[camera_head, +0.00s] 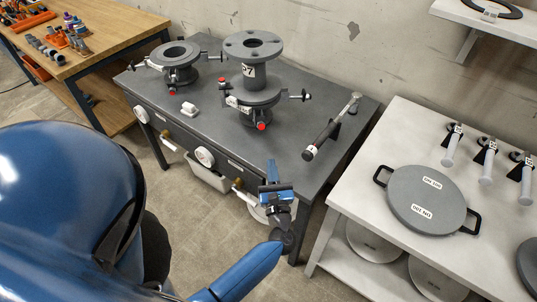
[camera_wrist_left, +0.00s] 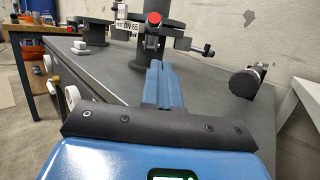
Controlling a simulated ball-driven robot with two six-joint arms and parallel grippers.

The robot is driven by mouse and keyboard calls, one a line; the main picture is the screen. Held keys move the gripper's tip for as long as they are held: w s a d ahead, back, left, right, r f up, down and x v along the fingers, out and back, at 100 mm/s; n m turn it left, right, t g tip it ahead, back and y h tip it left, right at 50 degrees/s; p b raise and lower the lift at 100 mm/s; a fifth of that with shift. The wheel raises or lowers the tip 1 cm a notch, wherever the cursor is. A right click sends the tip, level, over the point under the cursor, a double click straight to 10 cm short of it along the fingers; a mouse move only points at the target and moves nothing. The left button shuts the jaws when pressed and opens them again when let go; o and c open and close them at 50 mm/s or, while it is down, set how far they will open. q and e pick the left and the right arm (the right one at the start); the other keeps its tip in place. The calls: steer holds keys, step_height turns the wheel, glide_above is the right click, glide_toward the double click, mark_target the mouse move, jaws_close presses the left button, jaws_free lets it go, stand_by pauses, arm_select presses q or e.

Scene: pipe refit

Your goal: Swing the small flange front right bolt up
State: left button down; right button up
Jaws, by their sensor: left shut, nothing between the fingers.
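A dark grey flange fitting (camera_head: 262,98) stands on the bench with a flanged pipe piece (camera_head: 253,62) upright on it. It also shows in the wrist view, with a DN 65 tag (camera_wrist_left: 131,27). One bolt with a red end (camera_head: 262,127) points toward the bench front; it shows in the wrist view (camera_wrist_left: 153,19). Another bolt (camera_head: 300,95) sticks out level to the right. I cannot tell which is the front right bolt. My left gripper (camera_head: 271,165) is shut and empty, in front of the fitting and apart from it. It also shows in the wrist view (camera_wrist_left: 160,70).
A second flange fitting (camera_head: 178,54) with swung-out bolts stands at the bench's back left. A torque wrench-like tool (camera_head: 325,138) lies at the bench's right end. A white block (camera_head: 188,108) sits at the front left. A side table (camera_head: 380,215) holds a grey lidded disc (camera_head: 425,195).

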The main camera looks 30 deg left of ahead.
mark_target(260, 121)
arm_select(q)
steer(key=p+x, duration=0.1)
steer(key=x, duration=0.8)
steer(key=shift+w+a, duration=0.25)
steer(key=shift+a, duration=0.05)
steer(key=shift+r+p, duration=0.1)
steer(key=shift+p, duration=0.3)
steer(key=r+g+h+p, duration=0.1)
steer(key=r+p, duration=0.1)
steer(key=p, duration=0.5)
steer(key=w+a+r+g+h+p, duration=0.1)
steer(key=r+g+p, duration=0.1)
steer(key=p, duration=0.5)
steer(key=w+a+r+g+h+p, duration=0.1)
steer(key=r+p, duration=0.2)
steer(key=p, duration=0.5)
steer(key=shift+w+g+h, duration=0.25)
steer(key=shift+g+h, duration=0.05)
steer(key=shift+g, duration=0.1)
steer(key=shift+w+a+r+p, duration=0.15)
steer(key=shift+w+a+r, duration=0.15)
steer(key=shift+w+a, duration=0.2)
steer(key=shift+w+a+r+p, duration=0.15)
steer(key=shift+w+a+r, duration=0.2)
steer(key=shift+w+a, duration=0.15)
steer(key=shift+r, duration=0.1)
